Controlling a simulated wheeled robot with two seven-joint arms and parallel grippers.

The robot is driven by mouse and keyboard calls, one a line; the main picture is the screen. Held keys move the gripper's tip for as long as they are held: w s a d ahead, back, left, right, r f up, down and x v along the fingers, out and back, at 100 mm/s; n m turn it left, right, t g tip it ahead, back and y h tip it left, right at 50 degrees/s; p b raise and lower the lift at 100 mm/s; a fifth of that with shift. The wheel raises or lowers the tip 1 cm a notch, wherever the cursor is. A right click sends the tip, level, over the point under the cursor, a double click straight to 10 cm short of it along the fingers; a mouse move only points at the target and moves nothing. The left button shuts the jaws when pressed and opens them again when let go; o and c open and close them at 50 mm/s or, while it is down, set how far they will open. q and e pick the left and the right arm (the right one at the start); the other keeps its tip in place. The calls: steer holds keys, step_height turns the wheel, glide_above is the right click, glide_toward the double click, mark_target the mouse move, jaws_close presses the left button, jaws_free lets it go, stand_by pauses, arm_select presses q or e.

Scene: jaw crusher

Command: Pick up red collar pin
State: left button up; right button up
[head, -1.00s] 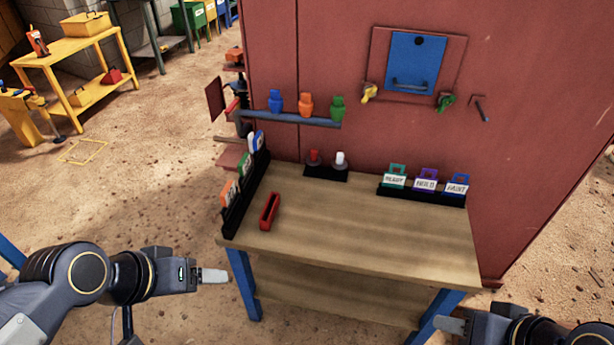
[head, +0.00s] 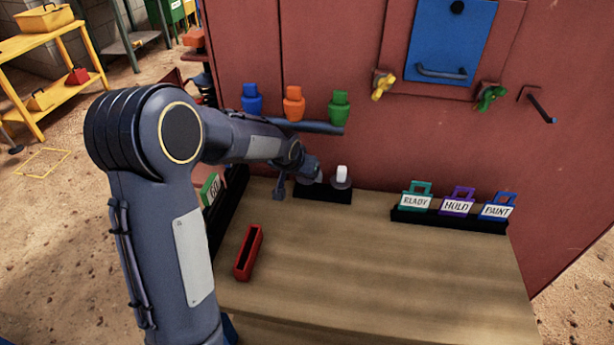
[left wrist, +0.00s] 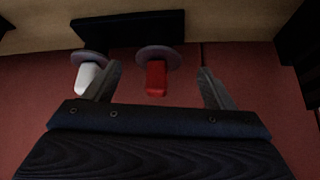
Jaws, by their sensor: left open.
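The red collar pin (left wrist: 156,78) shows in the left wrist view, with a round grey collar at its base on a black holder (left wrist: 125,27). My left gripper (left wrist: 160,70) is open, with one finger on each side of the red pin and visible gaps between. In the head view, my left gripper (head: 296,182) reaches over the left part of the black holder (head: 322,195) and hides the red pin. A white collar pin (head: 342,174) stands on the right of the holder; in the left wrist view it (left wrist: 88,77) sits just outside the left finger. My right gripper is out of view.
A red open tray (head: 248,252) lies on the wooden table (head: 370,265). READY, HOLD and PAINT tags (head: 457,203) stand in a rack at the right. Blue, orange and green pieces (head: 293,103) sit on a bar above. The table's middle is clear.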

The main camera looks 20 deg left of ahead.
arm_select(q)
steer(key=x, duration=0.5)
steer(key=shift+w+f+b, duration=0.1)
steer(key=shift+f+b, duration=0.05)
steer(key=shift+b, duration=0.15)
steer(key=shift+c, duration=0.5)
steer(key=c, duration=1)
steer(key=shift+c, duration=0.2)
